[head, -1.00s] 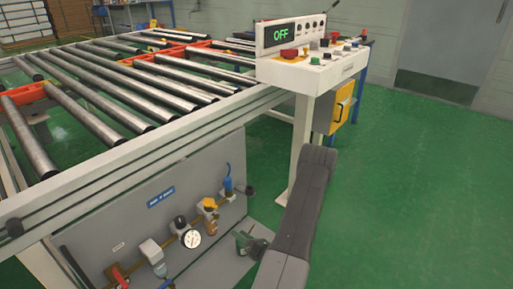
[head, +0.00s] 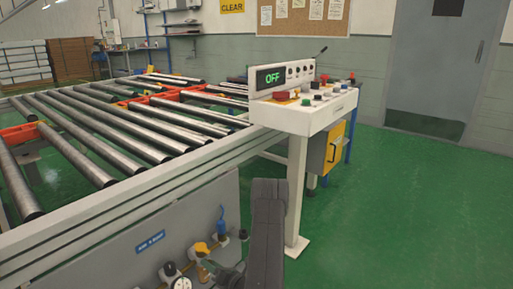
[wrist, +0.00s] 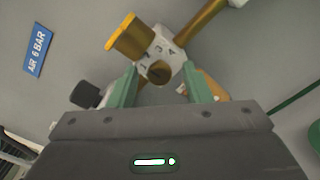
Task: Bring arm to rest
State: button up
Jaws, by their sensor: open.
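My arm (head: 267,235) rises at the bottom middle of the head view, in front of the roller table's frame. My gripper (wrist: 163,88) shows in the wrist view with its two green fingers apart. A metal valve body (wrist: 166,48) with a yellow knob (wrist: 128,36) lies just beyond and between the fingertips. I cannot tell whether the fingers touch it. The yellow-knobbed valve also shows in the head view (head: 202,248), left of my arm. The gripper itself is mostly hidden at the lower edge there.
The roller table (head: 150,182) fills the left side. A control box (head: 318,115) with a display reading OFF stands at its corner, its white leg (head: 297,190) right of my arm. A grey panel (head: 100,262) carries the air fittings. Green floor (head: 400,220) is clear at the right.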

jog(key=shift+s, duration=0.1)
jog(key=s+d+n+p, duration=0.4)
jog(key=s+d+n, duration=0.3)
jog(key=d+n, duration=0.2)
jog(key=shift+s+d, duration=0.15)
jog(key=shift+d, duration=0.15)
dwell(2.6)
dwell(0.4)
